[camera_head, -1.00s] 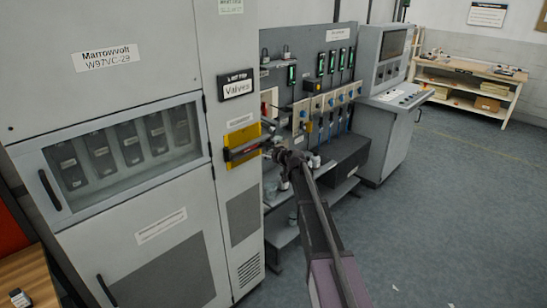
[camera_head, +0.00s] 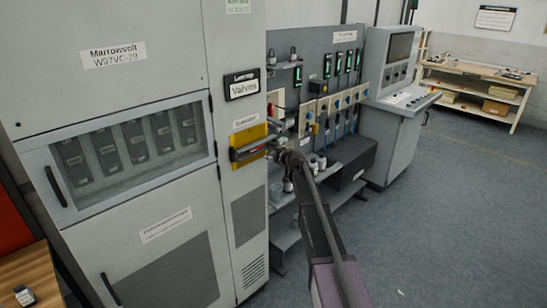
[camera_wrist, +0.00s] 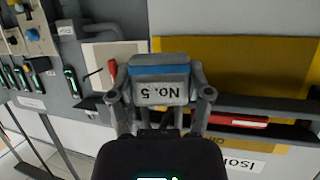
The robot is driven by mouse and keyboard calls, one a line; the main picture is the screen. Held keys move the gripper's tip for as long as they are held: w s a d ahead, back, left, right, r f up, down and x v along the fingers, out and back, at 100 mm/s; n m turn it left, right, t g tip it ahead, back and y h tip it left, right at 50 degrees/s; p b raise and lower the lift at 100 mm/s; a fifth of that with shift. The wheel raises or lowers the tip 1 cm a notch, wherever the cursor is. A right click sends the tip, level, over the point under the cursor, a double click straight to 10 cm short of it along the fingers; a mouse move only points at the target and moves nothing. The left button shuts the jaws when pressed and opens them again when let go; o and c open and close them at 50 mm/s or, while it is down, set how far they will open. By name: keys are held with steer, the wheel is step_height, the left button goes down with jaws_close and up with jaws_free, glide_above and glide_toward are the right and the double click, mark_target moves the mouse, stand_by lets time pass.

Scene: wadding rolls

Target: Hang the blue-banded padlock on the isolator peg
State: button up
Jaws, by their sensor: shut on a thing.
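The padlock (camera_wrist: 160,90), grey with a blue band and an upside-down "No. 5" label, sits between the fingers of my gripper (camera_wrist: 161,98) in the wrist view. My gripper is shut on it. In the head view my gripper (camera_head: 283,156) is just right of the yellow isolator panel (camera_head: 243,156) on the grey cabinet. The panel (camera_wrist: 230,50) also shows behind the padlock in the wrist view, with a dark bar and a red strip (camera_wrist: 237,120). I cannot clearly make out the peg or whether the padlock touches it.
The grey cabinet (camera_head: 190,262) fills the left. Right of my gripper is a valve board (camera_head: 313,85) with gauges and blue knobs, and a dark box (camera_head: 345,165) on a shelf. A control console (camera_head: 395,140) stands farther right. The floor (camera_head: 450,220) at right is clear.

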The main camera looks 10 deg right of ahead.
stand_by(0.4)
steer(key=o, duration=1.3)
steer(key=shift+c, duration=0.2)
steer(key=s+a+f+m+g+h, duration=0.1)
steer(key=s+f+g, duration=0.3)
steer(key=s, duration=0.9)
steer(key=s+a+f+g, duration=0.1)
steer(key=s+f+g, duration=0.3)
steer(key=s, duration=0.8)
steer(key=s+d+f+m+g+h, duration=0.1)
steer(key=s+d+g+h, duration=0.1)
steer(key=s, duration=0.9)
steer(key=s+d+f+m+g+h, duration=0.1)
steer(key=s+f+m+g, duration=0.1)
steer(key=s, duration=0.9)
steer(key=shift+s+d+f+g+h, duration=0.25)
steer(key=shift+d+g+h, duration=0.05)
steer(key=shift+d+h, duration=0.1)
